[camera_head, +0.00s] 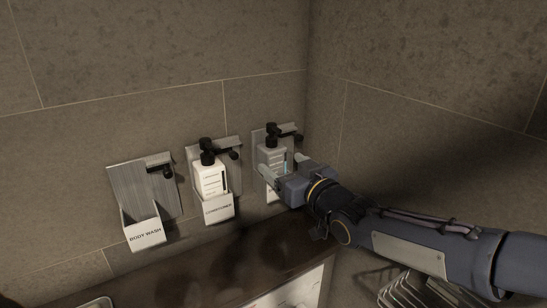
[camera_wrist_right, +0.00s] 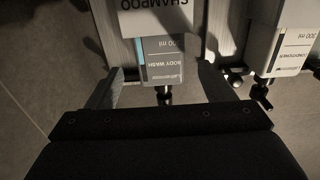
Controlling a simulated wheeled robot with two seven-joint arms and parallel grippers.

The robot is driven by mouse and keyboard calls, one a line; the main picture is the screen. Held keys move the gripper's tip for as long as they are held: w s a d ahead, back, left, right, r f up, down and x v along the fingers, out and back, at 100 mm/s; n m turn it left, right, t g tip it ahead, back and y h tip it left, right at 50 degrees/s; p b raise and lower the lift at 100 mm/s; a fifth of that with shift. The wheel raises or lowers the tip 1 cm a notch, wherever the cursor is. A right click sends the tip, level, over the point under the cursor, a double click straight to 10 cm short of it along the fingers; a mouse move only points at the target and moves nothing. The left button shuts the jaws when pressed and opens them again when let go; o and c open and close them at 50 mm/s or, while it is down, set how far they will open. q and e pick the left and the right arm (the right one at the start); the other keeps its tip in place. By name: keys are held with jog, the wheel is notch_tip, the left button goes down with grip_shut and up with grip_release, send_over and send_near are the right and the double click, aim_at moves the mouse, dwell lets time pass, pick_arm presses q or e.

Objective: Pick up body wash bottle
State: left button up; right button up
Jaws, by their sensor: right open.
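The body wash bottle (camera_head: 270,155) is grey with a black pump and stands in the rightmost wall holder. Its label reads BODY WASH in the right wrist view (camera_wrist_right: 161,60), where the picture is upside down. That holder's front (camera_wrist_right: 155,20) reads SHAMPOO. My right gripper (camera_head: 281,164) is open, with one finger on either side of the bottle. In the right wrist view, gaps show between the fingers and the bottle. The arm hides part of the holder in the head view. My left gripper is not in view.
A white conditioner bottle (camera_head: 210,180) stands in the middle holder, close to the left of my right gripper. The left holder (camera_head: 146,235), marked BODY WASH, is empty. A dark counter (camera_head: 190,284) lies below, and a wire rack (camera_head: 405,292) is at lower right.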

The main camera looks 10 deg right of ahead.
aim_at(280, 129)
jog(key=x, duration=0.2)
jog(key=shift+w+a, duration=0.15)
jog(key=shift+w, duration=0.15)
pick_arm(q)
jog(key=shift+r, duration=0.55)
pick_arm(e)
jog(key=c, duration=1.2)
jog(key=shift+c, duration=0.2)
jog(key=shift+r, duration=0.15)
jog(key=shift+r, duration=0.55)
notch_tip(280, 129, up, 6)
jog(key=shift+f, duration=0.2)
pick_arm(q)
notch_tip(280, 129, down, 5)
jog(key=b, duration=0.4)
jog(key=shift+b, duration=0.3)
pick_arm(e)
jog(key=v, duration=1.8)
